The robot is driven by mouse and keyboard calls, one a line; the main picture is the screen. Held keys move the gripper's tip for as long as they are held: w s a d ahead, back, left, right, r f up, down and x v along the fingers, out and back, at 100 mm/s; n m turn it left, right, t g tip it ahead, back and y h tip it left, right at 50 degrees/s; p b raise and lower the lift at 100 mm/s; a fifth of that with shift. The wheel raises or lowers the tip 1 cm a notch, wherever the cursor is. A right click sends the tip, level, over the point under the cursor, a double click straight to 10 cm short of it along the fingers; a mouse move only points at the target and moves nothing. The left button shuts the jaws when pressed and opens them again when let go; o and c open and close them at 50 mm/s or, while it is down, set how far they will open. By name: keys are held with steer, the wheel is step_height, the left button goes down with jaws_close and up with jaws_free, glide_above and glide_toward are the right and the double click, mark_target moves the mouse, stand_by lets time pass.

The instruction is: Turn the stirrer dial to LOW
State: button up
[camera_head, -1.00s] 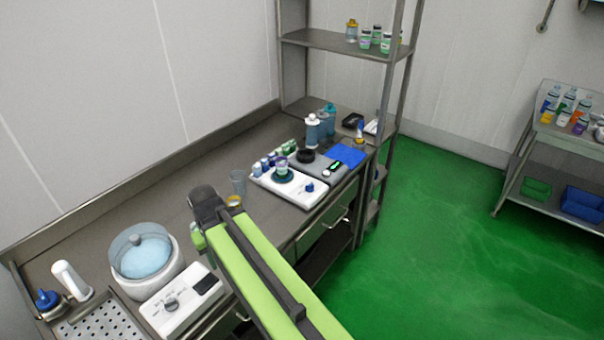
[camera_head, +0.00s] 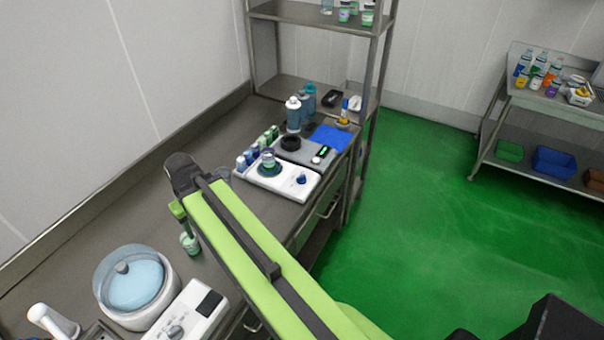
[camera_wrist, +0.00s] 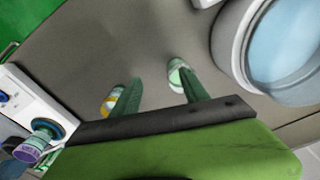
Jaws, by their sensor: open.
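The stirrer (camera_head: 292,194) is a white box on the counter with a teal round plate and a cup (camera_head: 268,158) on the plate. Its blue dial (camera_head: 301,179) is at the right of its top; the setting is too small to read. In the wrist view the stirrer (camera_wrist: 28,92) is at the left edge, its blue dial (camera_wrist: 3,97) partly cut off. My gripper (camera_wrist: 156,78) is open and empty, its green fingers pointing down over the counter. In the head view it hangs left of and nearer than the stirrer, well apart from the dial.
A green-and-white jar (camera_head: 190,244) stands below my gripper; in the wrist view a yellow-labelled jar (camera_wrist: 109,102) stands by the other finger. A water bath (camera_head: 140,283) and white control box (camera_head: 190,313) are nearby. Small bottles (camera_head: 248,158) and a scale (camera_head: 310,152) crowd the stirrer.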

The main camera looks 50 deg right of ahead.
steer(key=s+d+r+m+t+p, duration=0.1)
steer(key=d+r+p, duration=0.15)
steer(key=d, duration=0.95)
steer(key=s+d+r+m+t+p, duration=0.15)
steer(key=d+r, duration=0.25)
steer(key=d, duration=0.8)
steer(key=t+h+p, duration=0.1)
steer(key=p, duration=0.2)
glide_toward(302, 176)
steer(key=shift+m, duration=0.25)
steer(key=b+x, duration=0.8)
steer(key=b, duration=0.8)
steer(key=shift+f, duration=0.4)
steer(key=shift+r, duration=0.1)
